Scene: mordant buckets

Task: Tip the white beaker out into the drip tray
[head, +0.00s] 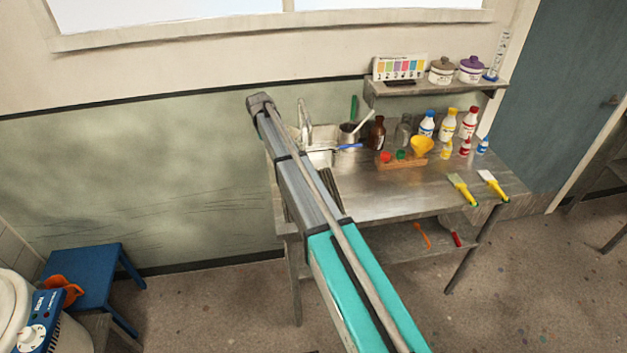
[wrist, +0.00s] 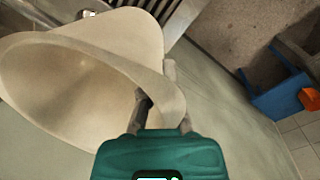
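The white beaker (wrist: 70,85) fills much of the left of the wrist view, strongly tilted, its wide mouth facing the camera. No contents show in the part of its inside that I see. My gripper (wrist: 154,80) is shut on its wall near the rim, one finger inside the mouth and one outside. A ribbed dark grating, which looks like the drip tray (wrist: 186,14), shows beyond the beaker at the top; the beaker hides part of that area. In the head view the drip tray (head: 329,187) is partly covered by my arm. The beaker and gripper do not show there.
The steel bench (head: 390,195) carries a sink with a tap (head: 304,115), several bottles, a yellow funnel (head: 422,146) and two brushes (head: 462,189). A shelf (head: 440,91) hangs above. A blue stool (head: 85,275) stands at lower left. The bench's front middle is clear.

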